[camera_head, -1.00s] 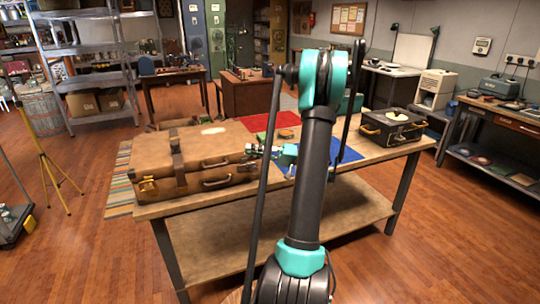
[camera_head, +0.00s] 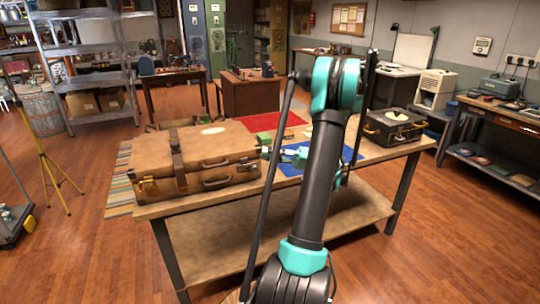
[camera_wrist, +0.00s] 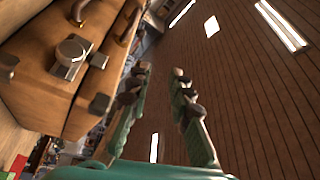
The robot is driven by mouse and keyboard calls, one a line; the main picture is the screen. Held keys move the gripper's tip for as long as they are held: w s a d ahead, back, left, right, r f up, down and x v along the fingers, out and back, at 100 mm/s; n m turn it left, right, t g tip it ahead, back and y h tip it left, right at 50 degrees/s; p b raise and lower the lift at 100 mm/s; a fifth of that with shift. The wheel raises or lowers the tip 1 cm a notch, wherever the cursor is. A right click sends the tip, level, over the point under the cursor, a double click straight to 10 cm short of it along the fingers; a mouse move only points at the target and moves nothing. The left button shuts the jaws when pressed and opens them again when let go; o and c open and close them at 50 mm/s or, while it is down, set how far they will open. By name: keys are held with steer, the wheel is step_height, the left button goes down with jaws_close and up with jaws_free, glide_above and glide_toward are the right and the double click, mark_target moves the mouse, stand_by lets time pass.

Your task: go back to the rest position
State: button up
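My gripper (camera_wrist: 160,72) shows in the wrist view with its two green and dark fingers apart and nothing between them. In the head view my gripper is small and partly hidden behind my arm, just right of the brown suitcase (camera_head: 218,160). The suitcase lies shut on the left of the wooden table (camera_head: 170,210). Its side and metal latch fill the left of the wrist view (camera_wrist: 60,25), beside the fingers; the fingers look apart from it.
A blue mat (camera_head: 348,153) and a red mat (camera_head: 264,138) lie on the table. A dark record-player case (camera_head: 393,127) stands at the table's right end. A yellow tripod (camera_head: 50,175) stands left. The wooden floor (camera_head: 450,240) to the right is clear.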

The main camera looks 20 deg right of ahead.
stand_by(0.7)
steer(key=s+a+f+m+g+h, duration=0.1)
steer(key=s+a+f+g+h, duration=0.2)
steer(key=a, duration=0.6)
steer(key=s+a+f+m+h, duration=0.2)
steer(key=a+f+h, duration=0.25)
steer(key=a, duration=0.45)
steer(key=s+d+f+n+h, duration=0.1)
steer(key=s+d+f+h, duration=0.1)
steer(key=s+h, duration=0.3)
steer(key=s+d+f+n+h, duration=0.1)
steer(key=s+f+h, duration=0.4)
steer(key=s, duration=0.5)
steer(key=shift+d+h, duration=0.4)
steer(key=shift+h, duration=0.15)
